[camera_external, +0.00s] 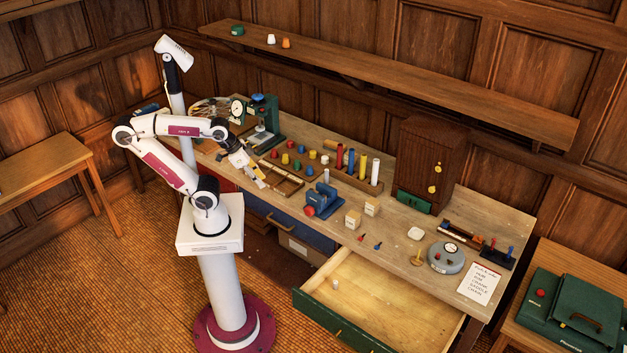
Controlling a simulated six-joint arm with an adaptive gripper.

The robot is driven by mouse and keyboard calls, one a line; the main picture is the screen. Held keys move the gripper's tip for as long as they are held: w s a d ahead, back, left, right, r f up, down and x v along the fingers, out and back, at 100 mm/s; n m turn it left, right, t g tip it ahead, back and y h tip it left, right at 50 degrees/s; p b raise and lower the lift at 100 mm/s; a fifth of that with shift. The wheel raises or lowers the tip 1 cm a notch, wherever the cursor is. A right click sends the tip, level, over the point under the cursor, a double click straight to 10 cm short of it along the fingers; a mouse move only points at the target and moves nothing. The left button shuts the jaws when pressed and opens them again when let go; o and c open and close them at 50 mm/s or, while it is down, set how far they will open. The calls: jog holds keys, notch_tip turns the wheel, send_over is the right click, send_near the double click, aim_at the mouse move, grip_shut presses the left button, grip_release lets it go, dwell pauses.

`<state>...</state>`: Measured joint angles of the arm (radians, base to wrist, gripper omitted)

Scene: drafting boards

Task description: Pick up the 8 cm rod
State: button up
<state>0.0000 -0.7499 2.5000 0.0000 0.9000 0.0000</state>
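Several upright rods of different heights and colours stand in a wooden rack at the middle of the bench. A red rod (339,155), a blue rod (350,161), a yellow rod (362,166) and a white rod (375,171) are the tall ones. I cannot tell which one is 8 cm long. Shorter coloured pegs, such as a yellow peg (312,154), stand to their left. My gripper (261,183) points down near the bench's front edge, left of the rods and beside a divided wooden tray (283,184). Its fingers are too small to read.
A blue vice-like device (323,201) and two small wooden blocks (353,218) stand in front of the rods. A dark wooden cabinet (430,160) stands to their right. A drawer (385,305) is open below the bench. A green press (264,115) stands behind my gripper.

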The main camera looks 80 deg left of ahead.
jog(key=shift+w, duration=0.1)
jog(key=w+a+f+t+y, duration=0.3)
jog(key=w+a, duration=1.1)
jog(key=w, duration=0.2)
jog(key=w+a+f+t, duration=0.1)
jog(key=w+a+f, duration=0.2)
jog(key=w+a, duration=0.2)
jog(key=t+h, duration=0.1)
jog(key=t, duration=0.1)
send_near(327, 177)
notch_tip(327, 177, up, 3)
jog(key=w+a, duration=0.1)
jog(key=shift+w+a+f+t+h, duration=0.1)
jog(key=shift+a+f+t+h, duration=0.1)
jog(key=shift+f+t+h, duration=0.3)
jog(key=shift+a+f+t+h, duration=0.2)
jog(key=shift+f+t+h, duration=0.15)
jog(key=shift+f, duration=0.25)
jog(key=shift+x, duration=1.35)
jog(key=shift+w, duration=0.1)
